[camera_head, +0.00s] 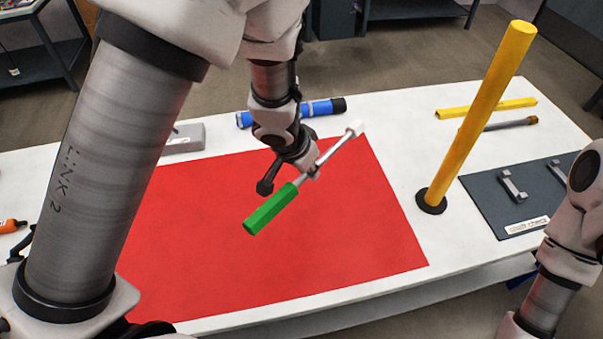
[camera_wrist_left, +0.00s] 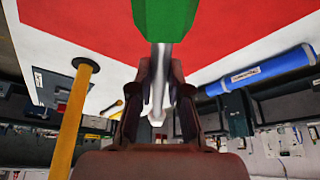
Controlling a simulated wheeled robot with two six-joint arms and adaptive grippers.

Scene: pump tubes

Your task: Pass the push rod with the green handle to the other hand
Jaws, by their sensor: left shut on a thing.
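The push rod (camera_head: 270,208) has a green six-sided handle, a thin grey shaft and a pale tip. My left gripper (camera_head: 308,170) is shut on its shaft, between handle and tip, and appears to hold it above the red mat. In the head view the handle points to the lower left and the pale tip to the upper right. In the left wrist view the green handle (camera_wrist_left: 165,15) is at the top, and the shaft runs between the fingers. My right arm shows at the right edge; its gripper is out of view.
The red mat (camera_head: 220,270) covers much of the white table (camera_head: 405,155). An upright yellow tube (camera_head: 478,110) stands on a black base to the right. A blue tube (camera_head: 318,108) lies behind my left gripper. A dark board (camera_head: 480,195) with grey brackets lies at the right.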

